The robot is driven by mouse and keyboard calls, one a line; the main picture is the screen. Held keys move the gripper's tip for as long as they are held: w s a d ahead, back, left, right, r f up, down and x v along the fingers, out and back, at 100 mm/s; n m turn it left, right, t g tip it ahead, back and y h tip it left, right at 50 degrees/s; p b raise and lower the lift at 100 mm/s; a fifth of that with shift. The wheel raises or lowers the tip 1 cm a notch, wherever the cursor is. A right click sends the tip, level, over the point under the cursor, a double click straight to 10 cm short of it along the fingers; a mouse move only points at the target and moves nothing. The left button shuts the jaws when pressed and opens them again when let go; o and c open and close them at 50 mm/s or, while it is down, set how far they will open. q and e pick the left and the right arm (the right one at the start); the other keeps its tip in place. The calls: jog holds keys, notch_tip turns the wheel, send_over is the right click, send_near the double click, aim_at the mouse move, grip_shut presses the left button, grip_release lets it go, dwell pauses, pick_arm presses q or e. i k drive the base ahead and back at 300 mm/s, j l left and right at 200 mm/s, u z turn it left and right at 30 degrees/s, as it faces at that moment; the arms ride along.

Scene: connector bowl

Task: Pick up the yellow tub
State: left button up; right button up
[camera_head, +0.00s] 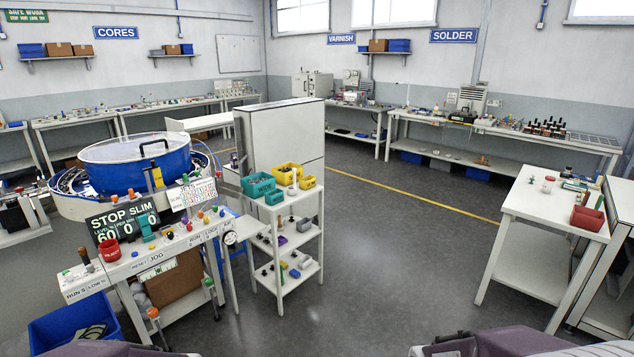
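A yellow tub (286,172) stands at the back of the top shelf of a white shelf rack (297,200), in the middle of the view. A smaller yellow piece (307,182), which looks like a second little tub, is beside it on the right. Teal tubs (257,184) stand on the same top, to the left of the yellow ones. A small pale object is close in front of the yellow tub. Only parts of my arms show at the bottom edge, far from the rack. I see no fingertips of either gripper.
A white machine bench with a blue bowl feeder (134,166) stands left of the rack. A tall white cabinet (282,136) stands behind it. A white table (554,209) with a red bin (587,218) is at right. Open grey floor (400,270) lies between.

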aim_at(308, 182)
jog(key=i+z, duration=0.4)
jog(key=i, duration=1.3)
jog(key=i+l+u, duration=0.2)
jog(key=i+u, duration=0.25)
jog(key=i+l+u, duration=1.25)
jog(key=l+u, duration=0.15)
jog(key=l, duration=0.2)
